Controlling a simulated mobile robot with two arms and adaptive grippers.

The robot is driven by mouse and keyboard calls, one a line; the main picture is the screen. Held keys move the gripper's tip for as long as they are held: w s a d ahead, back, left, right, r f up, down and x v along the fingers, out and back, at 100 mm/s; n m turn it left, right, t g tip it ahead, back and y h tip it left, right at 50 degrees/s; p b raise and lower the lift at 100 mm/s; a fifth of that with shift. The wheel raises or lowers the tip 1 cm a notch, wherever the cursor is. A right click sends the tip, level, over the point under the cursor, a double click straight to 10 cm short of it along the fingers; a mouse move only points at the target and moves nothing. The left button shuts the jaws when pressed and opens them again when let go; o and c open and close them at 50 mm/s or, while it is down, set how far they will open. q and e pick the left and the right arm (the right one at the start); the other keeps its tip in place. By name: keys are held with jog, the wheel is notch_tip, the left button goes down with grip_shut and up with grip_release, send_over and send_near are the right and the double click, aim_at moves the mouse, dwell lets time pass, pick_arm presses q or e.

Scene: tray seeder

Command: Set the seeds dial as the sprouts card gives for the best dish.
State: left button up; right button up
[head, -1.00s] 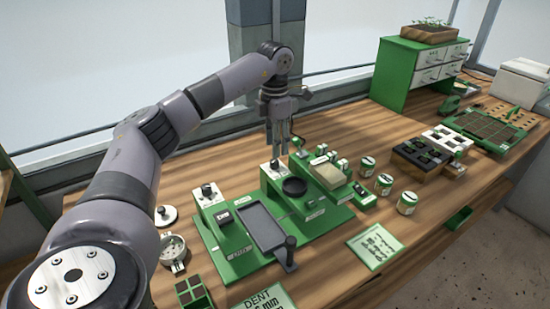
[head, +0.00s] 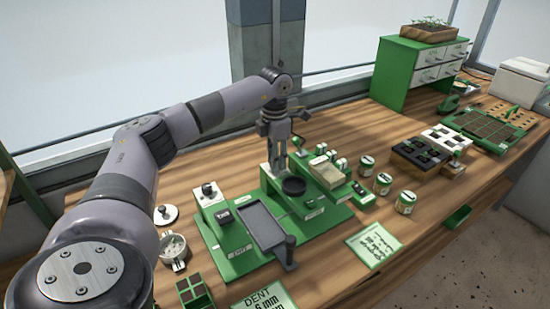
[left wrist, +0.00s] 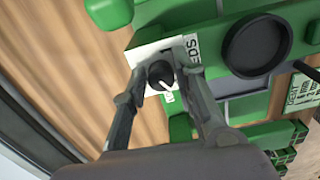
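The seeds dial is a dark knob (left wrist: 160,75) with a white pointer mark, on a white plate lettered "SEEDS", partly legible, in the left wrist view. In the head view its green block (head: 270,183) stands behind a black round dish (head: 294,186), and my fingers hide the knob. My left gripper (head: 277,168) points down over the dial. Its two fingertips (left wrist: 163,70) flank the knob closely, one on each side; firm contact is not clear. A card with handwritten lines (head: 374,244) lies at the front; its words are too small to read. My right gripper is out of view.
A second knob (head: 208,192) stands on a white-topped block to the left. A grey tray (head: 262,227) with a dark handle is on the green base. A "DENT" card (head: 262,298) lies in front. Several tins (head: 405,202) and a dark cell tray stand to the right.

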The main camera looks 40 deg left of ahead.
pick_arm(q)
jog(key=c, duration=0.5)
grip_shut()
